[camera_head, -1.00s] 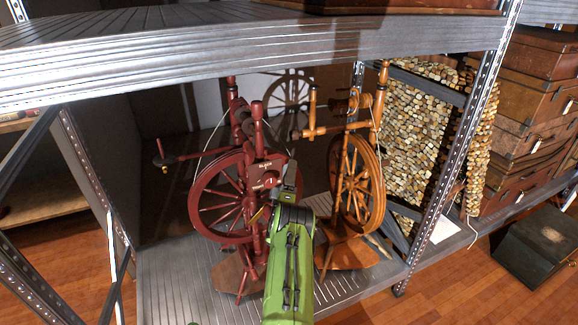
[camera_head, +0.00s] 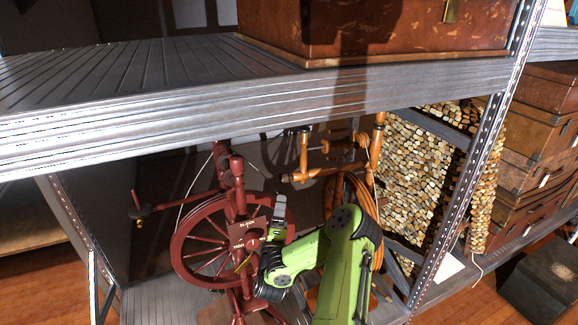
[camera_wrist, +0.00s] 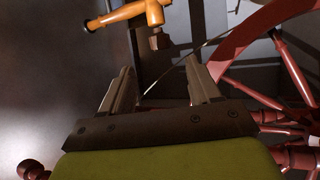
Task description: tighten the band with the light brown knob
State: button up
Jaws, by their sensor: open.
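A dark red spinning wheel (camera_head: 178,240) stands on the shelf at left in the head view. It carries a small plate with a round red knob (camera_head: 253,243). A light brown spinning wheel (camera_head: 300,176) stands to its right, partly hidden behind my green arm. My gripper (camera_head: 281,203) is open and empty in front of the gap between the wheels, right of the red plate. In the wrist view, my gripper (camera_wrist: 160,82) has its fingers apart. A light brown bar with a brown knob-like end (camera_wrist: 158,41) shows beyond them at upper left. The red wheel (camera_wrist: 240,40) is at right.
The upper shelf board (camera_head: 260,105) runs close above the wheels and bears a brown chest (camera_head: 390,30). A metal post (camera_head: 470,190) and a panel of stacked wood pieces (camera_head: 420,155) bound the right side. Brown cases (camera_head: 535,145) are stacked beyond.

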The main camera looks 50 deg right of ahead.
aim_at(285, 174)
jog(key=b+x, duration=0.5)
jog(key=x, duration=0.8)
jog(key=shift+d, duration=0.2)
jog(key=shift+w, duration=0.1)
jog(key=shift+c, duration=0.2)
jog(key=c, duration=0.9)
jog(key=shift+m+h, duration=0.6)
jog(key=shift+h, duration=0.3)
jog(key=m+h, duration=0.2)
jog(key=shift+a+r+h, duration=0.1)
jog(key=shift+r+h, duration=0.2)
jog(key=shift+h, duration=0.1)
jog(key=shift+c, duration=0.2)
jog(key=o, duration=1)
